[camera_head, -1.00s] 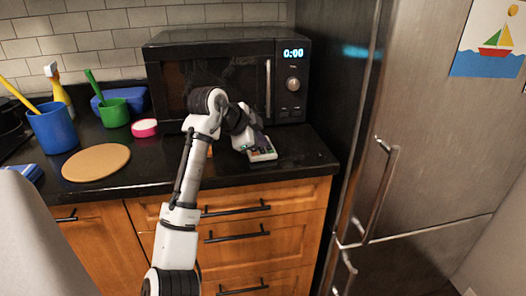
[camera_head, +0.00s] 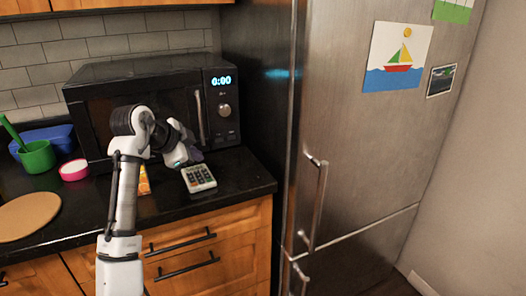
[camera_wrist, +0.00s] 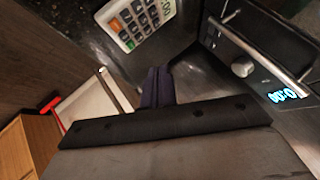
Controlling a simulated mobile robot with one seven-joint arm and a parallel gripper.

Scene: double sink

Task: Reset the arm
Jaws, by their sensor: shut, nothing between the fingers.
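My arm is folded over the black counter in the head view, with its wrist in front of the microwave (camera_head: 150,100). My gripper (camera_wrist: 157,75) shows in the wrist view as two dark fingers pressed together, shut and empty. In the head view the gripper (camera_head: 190,157) is small, just above and behind a calculator-like keypad device (camera_head: 199,178). That device also shows in the wrist view (camera_wrist: 138,20), apart from the fingertips. It lies on the counter and nothing holds it.
The fridge (camera_head: 350,150) with its long handle (camera_head: 317,205) stands to the right. A green cup (camera_head: 37,157), a pink-rimmed dish (camera_head: 74,170) and a round brown board (camera_head: 27,216) are on the counter's left. An orange item (camera_head: 144,181) is partly behind my arm.

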